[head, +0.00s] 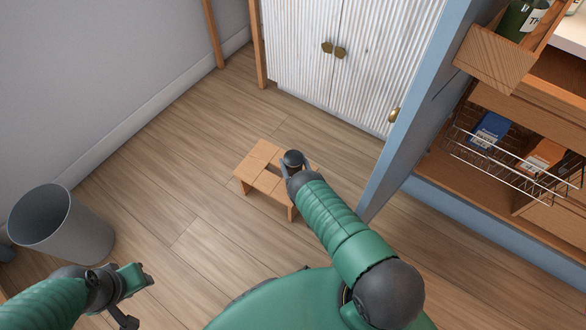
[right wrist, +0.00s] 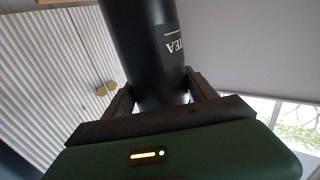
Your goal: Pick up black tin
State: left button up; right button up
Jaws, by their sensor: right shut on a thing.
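The black tin (head: 293,158) is in my right gripper (head: 290,170), over a low wooden stool in the head view. In the right wrist view the tin (right wrist: 143,45) is a dark cylinder with a label reading TEA, held between the two fingers of the gripper (right wrist: 163,95). The gripper is shut on it. Whether the tin touches the stool is hard to tell from above. My left gripper (head: 135,297) is at the lower left of the head view, with its fingers apart and nothing between them.
The wooden stool (head: 262,153) stands on the plank floor. A grey bin (head: 75,235) is at the left. White ribbed cabinet doors (head: 335,60) stand at the back. A blue frame post (head: 410,120) and shelves with a wire basket (head: 520,165) are at the right.

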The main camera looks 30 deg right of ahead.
jog(key=shift+d+f, duration=0.1)
jog(key=c, duration=0.9)
jog(key=shift+c, duration=0.7)
